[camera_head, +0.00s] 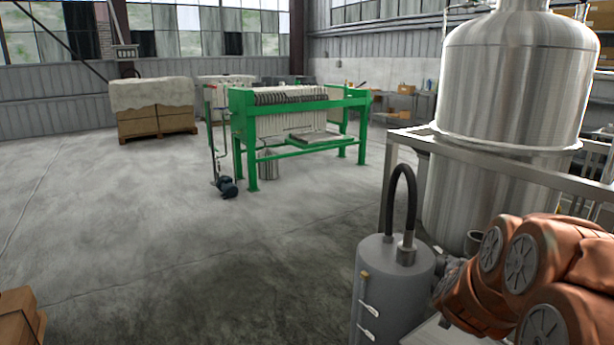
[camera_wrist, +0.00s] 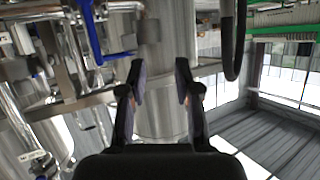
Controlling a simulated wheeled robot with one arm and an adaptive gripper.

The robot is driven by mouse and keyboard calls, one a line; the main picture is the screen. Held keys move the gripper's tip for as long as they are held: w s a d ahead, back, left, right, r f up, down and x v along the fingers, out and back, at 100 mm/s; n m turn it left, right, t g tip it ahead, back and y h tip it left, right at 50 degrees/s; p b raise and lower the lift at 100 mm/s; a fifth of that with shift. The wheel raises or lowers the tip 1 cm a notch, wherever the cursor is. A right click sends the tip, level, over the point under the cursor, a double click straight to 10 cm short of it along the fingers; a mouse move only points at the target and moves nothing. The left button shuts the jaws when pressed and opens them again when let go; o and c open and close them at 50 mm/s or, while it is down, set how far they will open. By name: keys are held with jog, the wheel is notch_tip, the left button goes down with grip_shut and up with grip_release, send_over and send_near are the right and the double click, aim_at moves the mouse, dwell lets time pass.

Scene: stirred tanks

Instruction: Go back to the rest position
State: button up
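My gripper (camera_wrist: 160,78) shows in the wrist view with its two dark fingers spread apart. It is open, and nothing is held between the fingertips. A pale grey cylindrical surface (camera_wrist: 162,117) shows behind the gap between the fingers; I cannot tell how far off it is. In the head view my copper-coloured arm fills the lower right corner. The arm is beside a grey cylindrical vessel (camera_head: 392,290) with a black hose looped on top. I cannot make out the gripper clearly in the head view.
A large steel tank (camera_head: 510,90) stands behind a metal frame (camera_head: 500,160) at right. Steel pipes and blue valve handles (camera_wrist: 92,35) crowd the wrist view's left. A green filter press (camera_head: 242,130) stands mid-floor. Boxes (camera_head: 17,318) sit at lower left. The floor (camera_head: 180,260) between is clear.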

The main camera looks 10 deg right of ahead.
jog(key=s+a+r+n+g+y+p, duration=0.1)
jog(key=s+a+r+n+y+p, duration=0.15)
jog(key=a, duration=0.65)
jog(key=s+a+r+n+g+y+p, duration=0.1)
jog(key=s+a+r+n+y+p, duration=0.2)
jog(key=a, duration=0.5)
jog(key=s+a+r+n+g+y+p, duration=0.1)
jog(key=a+y+p, duration=0.25)
jog(key=a, duration=0.55)
jog(key=s+a+r+n+g+p, duration=0.1)
jog(key=s+a+r+g+p, duration=0.1)
jog(key=s, duration=0.6)
jog(key=s+a+r+n+g+p, duration=0.1)
jog(key=s+r+g+p, duration=0.3)
jog(key=s, duration=0.5)
jog(key=s+a+r+n+g+p, duration=0.1)
jog(key=s+a+r+g+p, duration=0.2)
jog(key=s, duration=0.6)
jog(key=shift+a+r+p, duration=0.3)
jog(key=shift+r, duration=0.15)
jog(key=shift+s, duration=0.1)
